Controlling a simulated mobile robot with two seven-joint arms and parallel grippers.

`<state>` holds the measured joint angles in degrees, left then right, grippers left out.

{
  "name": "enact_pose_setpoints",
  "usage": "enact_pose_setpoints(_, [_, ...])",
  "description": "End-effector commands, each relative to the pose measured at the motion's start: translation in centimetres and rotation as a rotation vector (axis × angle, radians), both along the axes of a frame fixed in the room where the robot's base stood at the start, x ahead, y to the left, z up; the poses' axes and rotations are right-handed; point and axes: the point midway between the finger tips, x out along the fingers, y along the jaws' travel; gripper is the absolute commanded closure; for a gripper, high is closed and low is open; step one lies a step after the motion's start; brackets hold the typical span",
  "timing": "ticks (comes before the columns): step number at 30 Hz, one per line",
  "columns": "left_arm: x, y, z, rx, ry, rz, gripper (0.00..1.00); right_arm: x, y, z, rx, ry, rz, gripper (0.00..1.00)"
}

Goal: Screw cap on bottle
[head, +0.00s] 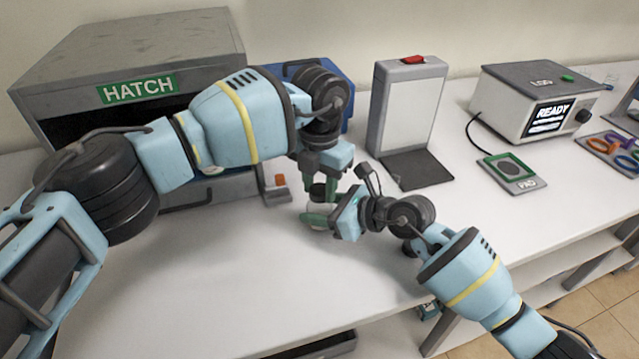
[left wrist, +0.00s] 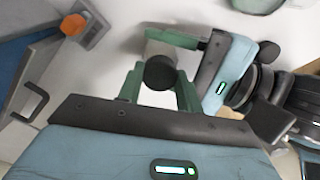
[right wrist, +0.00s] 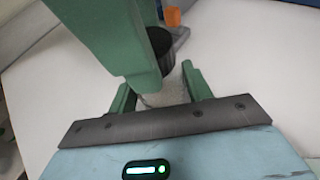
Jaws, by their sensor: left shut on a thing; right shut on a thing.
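The black cap (head: 318,191) is between the green fingers of my left gripper (head: 324,184), which comes down from above. In the left wrist view the round cap (left wrist: 160,73) shows between that gripper's fingertips. The pale, clear bottle (head: 321,229) stands upright on the table below it, mostly hidden by fingers. My right gripper (head: 318,219) reaches in from the right and is shut on the bottle. In the right wrist view the bottle (right wrist: 166,96) sits between its fingers, with the cap (right wrist: 161,47) directly above. I cannot tell whether cap and bottle touch.
A grey hatch box (head: 140,88) stands at the back left. An orange-topped holder (head: 277,188) is close behind the grippers. A grey and white stand (head: 406,115) is at the back middle, and a device reading READY (head: 535,105) is farther right. The front table is clear.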

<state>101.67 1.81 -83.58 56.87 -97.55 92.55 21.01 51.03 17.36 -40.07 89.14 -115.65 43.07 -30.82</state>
Motion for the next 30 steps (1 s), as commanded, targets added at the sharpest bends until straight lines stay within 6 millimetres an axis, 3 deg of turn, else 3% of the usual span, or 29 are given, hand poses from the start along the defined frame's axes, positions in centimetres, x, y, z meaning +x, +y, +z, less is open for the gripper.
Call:
enact_pose_setpoints(7, [0.08, 0.08, -0.01, 0.002, -0.002, -0.337, 0.92, 0.0, -0.03, -0.03, 0.0, 0.001, 0.0, 1.0])
enact_pose_setpoints(12, [0.08, 0.08, -0.01, 0.001, -0.002, -0.346, 0.92, 0.0, -0.04, -0.04, 0.0, 0.001, 0.0, 1.0])
enact_pose_setpoints(13, [0.08, 0.08, -0.01, 0.001, -0.002, -0.345, 0.61, 0.0, -0.04, -0.04, 0.0, 0.001, 0.0, 1.0])
enact_pose_setpoints(17, [0.07, 0.07, -0.01, 0.001, -0.001, -0.344, 0.44, 0.01, -0.05, -0.04, 0.0, 0.001, 0.0, 1.0])
enact_pose_setpoints(30, [0.07, 0.03, 0.95, 0.0, -0.001, -0.343, 0.43, 0.01, -0.05, -0.04, -0.001, 0.0, -0.001, 1.0])
